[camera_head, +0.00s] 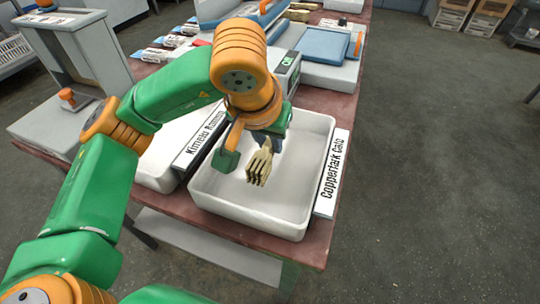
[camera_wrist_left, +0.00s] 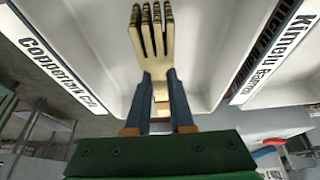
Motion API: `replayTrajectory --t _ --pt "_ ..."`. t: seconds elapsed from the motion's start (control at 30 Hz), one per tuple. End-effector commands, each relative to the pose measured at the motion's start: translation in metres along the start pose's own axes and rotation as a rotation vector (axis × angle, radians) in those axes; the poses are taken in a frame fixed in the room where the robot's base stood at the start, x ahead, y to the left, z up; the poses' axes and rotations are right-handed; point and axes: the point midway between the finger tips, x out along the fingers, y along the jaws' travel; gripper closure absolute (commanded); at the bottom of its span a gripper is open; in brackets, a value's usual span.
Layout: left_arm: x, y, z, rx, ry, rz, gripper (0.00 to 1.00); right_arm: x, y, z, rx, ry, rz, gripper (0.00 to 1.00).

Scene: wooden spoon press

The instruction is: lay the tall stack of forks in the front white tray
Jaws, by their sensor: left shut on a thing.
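The stack of wooden forks (camera_head: 259,168) is pale, with its tines pointing down toward the front. My left gripper (camera_head: 266,142) is shut on the forks near their handles, partly hidden by my wrist. In the left wrist view the forks (camera_wrist_left: 152,45) stick out between the two blue-grey fingers (camera_wrist_left: 160,95), tines away from me. The white tray (camera_head: 245,222) at the table's front corner lies under the forks. The forks are over its inside; I cannot tell whether they touch its floor. My right gripper is not in view.
A second white tray (camera_head: 157,174) stands to the left, behind a "Kimelu" sign (camera_head: 206,135). A "Coppertark" sign (camera_head: 333,172) lines the front tray's right side. A grey press frame (camera_head: 75,60) stands at the left. Packets and blue-topped boxes (camera_head: 323,46) fill the far table.

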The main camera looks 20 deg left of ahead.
Motion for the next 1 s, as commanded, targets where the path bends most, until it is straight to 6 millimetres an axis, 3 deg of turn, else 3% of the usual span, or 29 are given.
replayTrajectory --t 0.13,0.5,0.53,0.63,1.0 --pt "0.025 0.000 0.011 0.001 -0.002 0.000 1.00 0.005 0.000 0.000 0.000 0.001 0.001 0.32" --pt "0.031 0.001 0.013 0.002 0.001 0.001 1.00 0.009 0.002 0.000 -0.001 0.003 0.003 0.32" --pt "0.031 0.001 0.013 0.002 0.001 0.001 0.76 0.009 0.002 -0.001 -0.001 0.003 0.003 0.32" --pt "0.030 0.001 0.012 0.002 0.000 0.001 0.49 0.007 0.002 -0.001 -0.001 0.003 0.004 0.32" --pt "0.023 0.001 0.010 0.003 0.002 0.002 0.49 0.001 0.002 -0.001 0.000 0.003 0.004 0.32"
